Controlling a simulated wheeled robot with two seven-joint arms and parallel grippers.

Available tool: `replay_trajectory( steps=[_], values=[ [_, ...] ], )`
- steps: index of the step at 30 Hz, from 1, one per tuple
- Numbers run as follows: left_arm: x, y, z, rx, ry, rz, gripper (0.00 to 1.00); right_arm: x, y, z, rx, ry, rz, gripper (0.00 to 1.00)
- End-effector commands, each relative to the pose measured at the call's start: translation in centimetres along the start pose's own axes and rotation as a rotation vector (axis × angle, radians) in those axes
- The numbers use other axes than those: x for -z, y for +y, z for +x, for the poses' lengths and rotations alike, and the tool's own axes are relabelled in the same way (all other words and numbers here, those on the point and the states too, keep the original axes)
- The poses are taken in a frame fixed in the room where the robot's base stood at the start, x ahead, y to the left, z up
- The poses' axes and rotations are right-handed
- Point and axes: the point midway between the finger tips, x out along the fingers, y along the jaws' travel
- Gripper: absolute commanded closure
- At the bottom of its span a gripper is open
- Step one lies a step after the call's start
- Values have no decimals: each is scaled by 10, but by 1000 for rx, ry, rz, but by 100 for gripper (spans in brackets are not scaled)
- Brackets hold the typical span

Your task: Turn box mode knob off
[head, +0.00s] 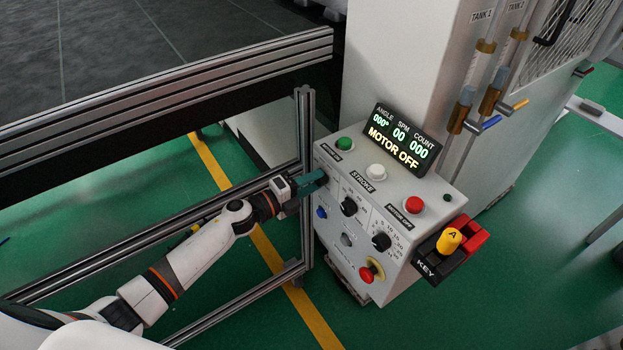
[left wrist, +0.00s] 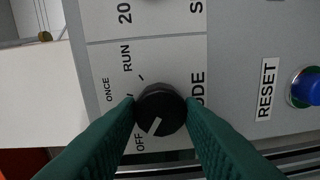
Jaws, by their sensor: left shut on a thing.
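The black mode knob (left wrist: 160,108) sits on the control box panel in the left wrist view, with OFF, ONCE and RUN printed beside it. Its white pointer line points down and slightly left, toward the OFF side. My left gripper's green fingers (left wrist: 162,112) lie on both sides of the knob and are shut on it. In the head view my left gripper (head: 318,180) reaches the left part of the front of the grey control box (head: 405,182) and hides the mode knob. The display (head: 402,140) reads MOTOR OFF. My right gripper is not in view.
Two other black knobs (head: 381,241), a blue RESET button (left wrist: 306,87) and a red emergency button (head: 367,274) share the front. Green, white and red buttons are on top. A red and black KEY holder (head: 470,238) is at right. A metal frame post (head: 306,130) stands close left.

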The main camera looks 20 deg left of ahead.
Motion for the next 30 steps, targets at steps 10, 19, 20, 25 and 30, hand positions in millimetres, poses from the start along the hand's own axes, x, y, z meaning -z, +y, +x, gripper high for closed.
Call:
replay_trajectory(
  steps=[10, 19, 20, 25, 30],
  values=[
    [1, 0, 0, 1, 0, -51, 89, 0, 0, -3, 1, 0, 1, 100],
    [1, 0, 0, 1, 0, -53, 89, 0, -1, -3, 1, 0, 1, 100],
    [1, 0, 0, 1, 0, -52, 63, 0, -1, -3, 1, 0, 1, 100],
    [0, 0, 0, 1, -1, -51, 44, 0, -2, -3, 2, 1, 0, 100],
    [0, 0, 0, 1, -1, -51, 44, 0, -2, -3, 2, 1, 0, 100]
  ],
)
